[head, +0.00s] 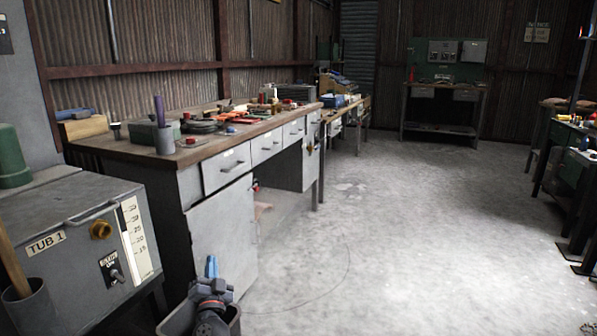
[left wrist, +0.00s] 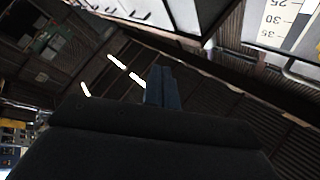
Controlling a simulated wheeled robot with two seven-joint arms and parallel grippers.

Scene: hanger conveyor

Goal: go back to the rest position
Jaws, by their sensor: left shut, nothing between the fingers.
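My left gripper (head: 211,268) shows at the bottom of the head view, left of centre. Its blue-grey fingers point upward and are shut, with nothing held. In the left wrist view the shut fingers (left wrist: 158,88) stick up past the dark gripper body against a tilted view of the room. The gripper appears over or in front of a grey open-topped bin (head: 172,322); I cannot tell how far apart they are. My right gripper is not in view.
A grey machine labelled TUB 1 (head: 75,250) stands at the left. Behind it is a long workbench (head: 222,215) with drawers and many tools on top. A green-backed bench (head: 440,92) stands far back; another (head: 555,165) is at the right. The concrete floor (head: 420,240) between is clear.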

